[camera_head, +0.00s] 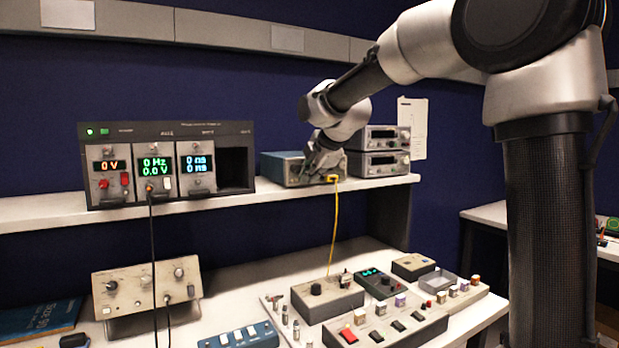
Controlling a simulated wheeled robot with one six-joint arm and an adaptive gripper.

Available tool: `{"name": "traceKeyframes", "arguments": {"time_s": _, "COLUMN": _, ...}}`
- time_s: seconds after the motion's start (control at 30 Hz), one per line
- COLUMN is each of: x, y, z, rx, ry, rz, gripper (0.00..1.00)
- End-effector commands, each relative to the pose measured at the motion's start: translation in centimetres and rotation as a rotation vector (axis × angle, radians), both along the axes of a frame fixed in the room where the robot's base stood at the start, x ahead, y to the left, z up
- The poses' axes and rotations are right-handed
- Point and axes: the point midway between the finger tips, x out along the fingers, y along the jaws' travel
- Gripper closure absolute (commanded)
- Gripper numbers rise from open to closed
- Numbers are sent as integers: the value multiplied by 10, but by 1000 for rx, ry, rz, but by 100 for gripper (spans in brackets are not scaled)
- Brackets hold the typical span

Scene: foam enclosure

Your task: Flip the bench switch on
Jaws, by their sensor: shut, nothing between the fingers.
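My gripper (318,168) is shut and empty. The box is partly hidden behind my gripper.
A rack of lit modules (166,129) stands on the shelf (60,212) at left, with a black cable hanging down. Two stacked instruments (380,152) stand right of my gripper. A yellow cable (334,225) hangs below it. A beige box (147,287) stands on the bench.

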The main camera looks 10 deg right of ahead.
Motion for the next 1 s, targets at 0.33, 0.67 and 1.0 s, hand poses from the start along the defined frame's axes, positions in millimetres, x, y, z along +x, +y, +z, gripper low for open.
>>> {"name": "traceKeyframes", "arguments": {"time_s": 0.33, "x": -34, "y": -8, "z": 41, "rx": 6, "ry": -15, "rz": 2, "gripper": 100}}
{"name": "traceKeyframes", "arguments": {"time_s": 0.67, "x": -52, "y": -14, "z": 53, "rx": 2, "ry": -2, "rz": 1, "gripper": 100}}
{"name": "traceKeyframes", "arguments": {"time_s": 1.0, "x": -52, "y": -19, "z": 53, "rx": 1, "ry": -1, "rz": -6, "gripper": 100}}
